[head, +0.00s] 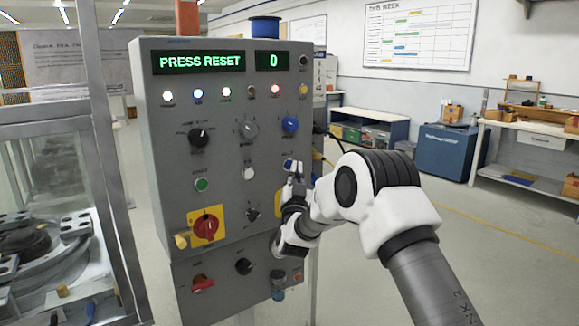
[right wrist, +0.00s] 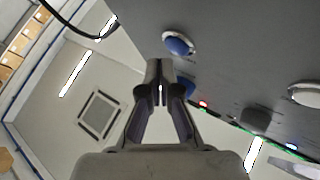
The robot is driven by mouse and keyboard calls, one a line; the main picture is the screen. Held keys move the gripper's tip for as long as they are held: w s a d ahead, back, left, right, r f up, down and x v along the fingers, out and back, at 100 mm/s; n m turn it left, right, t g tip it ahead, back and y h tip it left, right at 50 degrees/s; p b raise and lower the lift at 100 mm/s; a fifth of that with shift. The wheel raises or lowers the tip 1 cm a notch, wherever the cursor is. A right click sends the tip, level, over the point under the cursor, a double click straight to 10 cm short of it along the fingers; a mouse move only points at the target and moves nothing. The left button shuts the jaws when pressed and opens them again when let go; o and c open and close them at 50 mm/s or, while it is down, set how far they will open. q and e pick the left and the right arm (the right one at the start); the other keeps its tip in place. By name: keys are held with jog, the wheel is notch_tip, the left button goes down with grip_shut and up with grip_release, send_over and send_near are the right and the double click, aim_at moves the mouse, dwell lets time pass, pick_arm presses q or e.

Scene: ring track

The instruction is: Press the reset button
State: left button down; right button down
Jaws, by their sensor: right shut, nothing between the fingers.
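A grey control panel (head: 226,150) stands upright, with a green display (head: 198,62) reading "PRESS RESET" and a second one (head: 272,61) reading "0". A blue push button (head: 289,165) sits at the panel's right side, partly behind my right gripper (head: 295,178); its label is too small to read. In the right wrist view the blue button (right wrist: 179,43) is just beyond the shut, empty fingertips (right wrist: 160,66), apart from them in that picture. Whether they touch it cannot be told in the head view. My left gripper is not in view.
The panel also carries a white button (head: 248,173), a green button (head: 201,184), a blue knob (head: 290,124) and a red rotary switch (head: 206,226) on yellow. A glazed machine enclosure (head: 62,128) stands at left. Open floor lies right, before a blue cabinet (head: 446,152).

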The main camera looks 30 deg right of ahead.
jog(key=shift+w, duration=0.1)
jog(key=shift+w, duration=0.35)
jog(key=shift+w+b, duration=0.35)
jog(key=shift+w, duration=0.05)
dwell(0.7)
jog(key=shift+s, duration=0.85)
jog(key=s+b, duration=0.1)
jog(key=s, duration=0.4)
jog(key=shift+d, duration=0.2)
